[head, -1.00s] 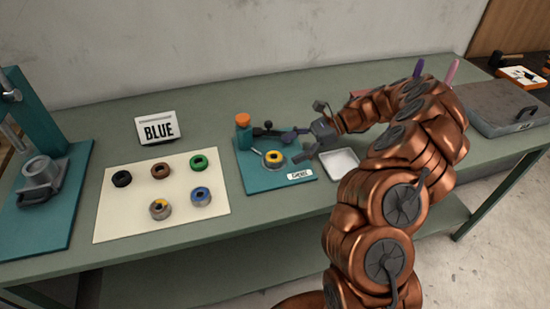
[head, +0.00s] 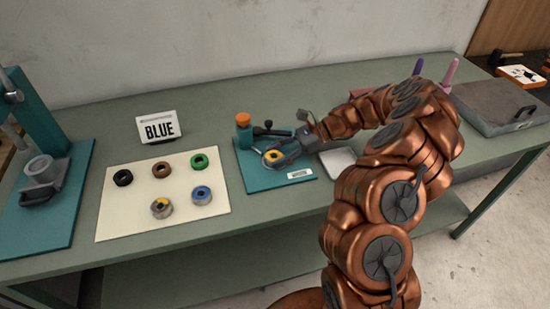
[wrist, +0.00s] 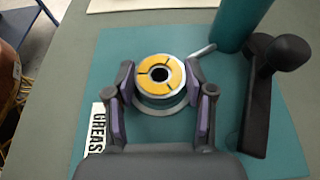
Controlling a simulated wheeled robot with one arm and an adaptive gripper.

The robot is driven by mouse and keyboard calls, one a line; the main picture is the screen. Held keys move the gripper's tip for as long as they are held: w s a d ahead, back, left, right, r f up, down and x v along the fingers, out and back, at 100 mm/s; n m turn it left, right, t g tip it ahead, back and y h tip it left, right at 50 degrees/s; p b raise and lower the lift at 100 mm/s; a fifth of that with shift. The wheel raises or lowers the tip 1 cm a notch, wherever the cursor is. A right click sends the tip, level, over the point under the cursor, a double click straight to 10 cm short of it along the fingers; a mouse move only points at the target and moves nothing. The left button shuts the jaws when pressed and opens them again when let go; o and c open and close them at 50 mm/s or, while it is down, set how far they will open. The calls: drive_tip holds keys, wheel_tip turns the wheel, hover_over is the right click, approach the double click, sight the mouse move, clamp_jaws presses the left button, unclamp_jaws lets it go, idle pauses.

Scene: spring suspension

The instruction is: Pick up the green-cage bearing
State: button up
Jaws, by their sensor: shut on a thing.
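My gripper (head: 277,156) is shut on a yellow-topped ring-shaped bearing (wrist: 160,80) at the teal grease plate (head: 258,181). In the wrist view its purple-padded fingers stand on both sides of the bearing. The bearing has a silver rim, a dark central hole and dark lines across the yellow. It sits at or just above a silver round seat (wrist: 160,108); I cannot tell if they touch. No green cage shows on it. A green ring (head: 201,161) lies apart on the cream mat (head: 120,215), at its upper right.
Black (head: 123,177), brown (head: 162,170), yellow-marked (head: 161,207) and blue-marked (head: 201,195) rings share the mat. An orange-capped teal bottle (head: 243,132) and a dark lever (wrist: 270,90) stand close to my gripper. A white tray (head: 338,162) lies right.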

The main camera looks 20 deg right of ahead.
drive_tip(key=c, duration=0.8)
drive_tip(key=shift+o, duration=0.2)
drive_tip(key=shift+r, duration=0.15)
